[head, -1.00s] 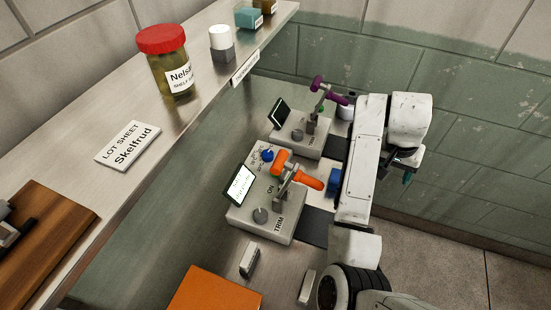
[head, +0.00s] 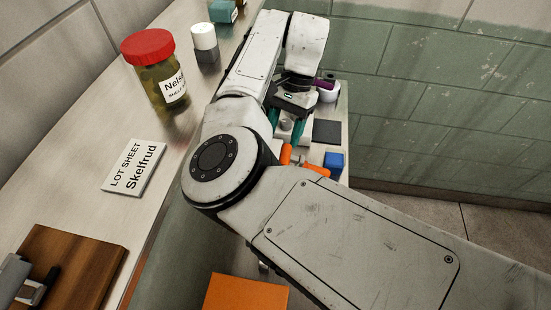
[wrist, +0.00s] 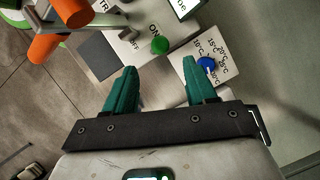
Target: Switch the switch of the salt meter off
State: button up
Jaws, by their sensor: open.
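A pale grey meter (wrist: 122,38) lies under my gripper in the wrist view, marked ON and partly "TR". A switch with a green ball tip (wrist: 160,45) shows beside the ON mark, just beyond and between my fingertips and apart from them. Part of a display (wrist: 186,8) shows at the top edge; I cannot read from it whether this is the salt meter. My gripper (wrist: 158,75) is open and empty, with teal fingers. In the head view my gripper (head: 287,122) is over the meters, and my arm hides most of them.
A blue dial knob (wrist: 206,64) with a temperature scale is close by the right finger. Orange handles (wrist: 46,47) stand at upper left. In the head view, a red-lidded jar (head: 160,75), a lot sheet (head: 135,167) and a wooden board (head: 70,265) are on the shelf.

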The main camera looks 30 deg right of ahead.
jog(key=x, duration=0.8)
jog(key=shift+s+f, duration=0.1)
jog(key=shift+f, duration=0.35)
grip_shut()
